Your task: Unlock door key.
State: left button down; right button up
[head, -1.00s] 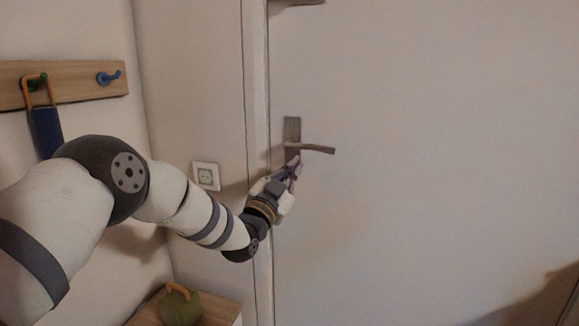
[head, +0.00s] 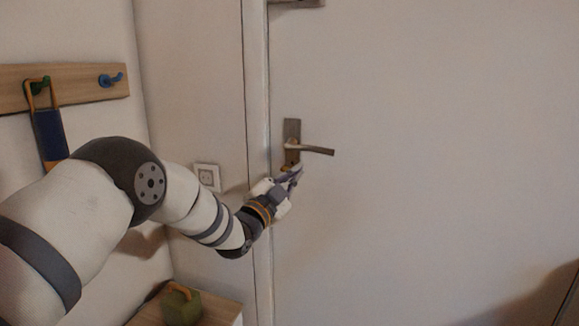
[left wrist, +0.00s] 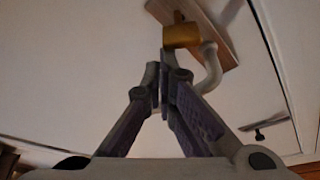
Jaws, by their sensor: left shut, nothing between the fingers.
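The door (head: 430,170) is a pale panel that looks closed in its frame. A metal lever handle (head: 318,150) points right from an upright plate (head: 292,130). A brass-coloured key (head: 289,167) sits at the lower end of the plate; in the left wrist view its head (left wrist: 181,36) shows against the plate. My left gripper (head: 293,176) is shut and empty, just below the key. In the left wrist view its fingertips (left wrist: 163,70) meet just short of the key; I cannot tell whether they touch it. My right gripper is out of view.
A wooden rail (head: 60,84) with hooks and a hanging blue item (head: 49,135) is on the left wall. A socket (head: 207,177) is beside the door frame (head: 258,110). A green object (head: 181,307) with an orange handle stands on a low wooden surface at the bottom.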

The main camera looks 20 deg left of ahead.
pick_arm(q)
jog(key=m, duration=0.2)
jog(key=f+m+g+h, duration=0.1)
jog(key=m, duration=0.2)
jog(key=shift+g+p, duration=0.3)
jog(key=shift+p, duration=0.05)
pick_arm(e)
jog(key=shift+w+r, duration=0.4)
pick_arm(q)
jog(key=shift+f+m, duration=0.15)
jog(key=shift+m, duration=0.45)
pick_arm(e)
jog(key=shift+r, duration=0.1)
pick_arm(q)
jog(key=shift+a+f+m+g, duration=0.15)
jog(key=shift+m+g, duration=0.1)
jog(key=shift+m, duration=0.3)
jog(key=shift+d+f+m+g, duration=0.1)
jog(key=shift+m+g, duration=0.15)
jog(key=shift+m, duration=0.3)
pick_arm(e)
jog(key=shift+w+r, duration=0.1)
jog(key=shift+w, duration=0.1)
pick_arm(q)
jog(key=shift+a+f+m, duration=0.1)
jog(key=shift+a+m, duration=0.05)
jog(key=shift+m, duration=0.25)
